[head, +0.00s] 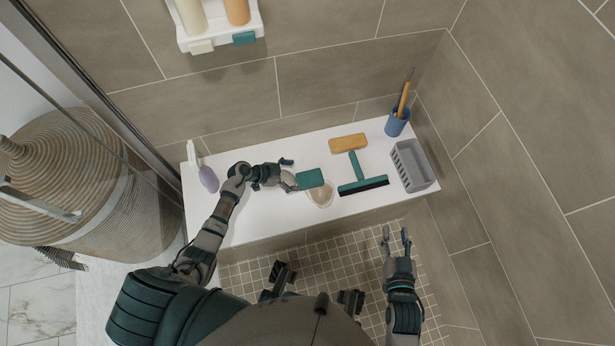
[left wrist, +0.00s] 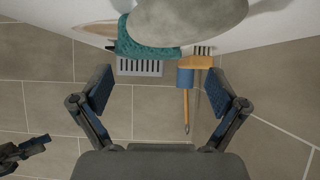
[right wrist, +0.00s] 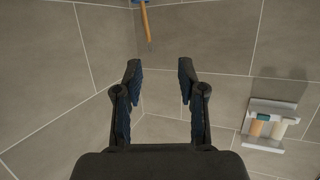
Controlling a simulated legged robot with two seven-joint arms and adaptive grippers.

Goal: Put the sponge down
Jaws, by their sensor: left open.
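The sponge appears to be the teal textured block (head: 309,179) on the white bench, by the edge of a round beige dish (head: 321,195). It also shows in the left wrist view (left wrist: 145,44), partly hidden behind a smooth grey oval piece (left wrist: 190,18). My left gripper (head: 289,174) is open just left of the sponge, with the oval piece (head: 288,181) close to its fingers. In the left wrist view, nothing is between the fingers. My right gripper (head: 396,232) is open and empty in front of the bench, above the tiled floor.
On the bench (head: 250,215) are a wooden brush (head: 348,143), a teal squeegee (head: 360,178), a grey basket (head: 413,165), a blue cup (head: 396,123) and a lilac bottle (head: 208,179). A wall shelf (head: 221,35) holds bottles. The bench's front middle-left is clear.

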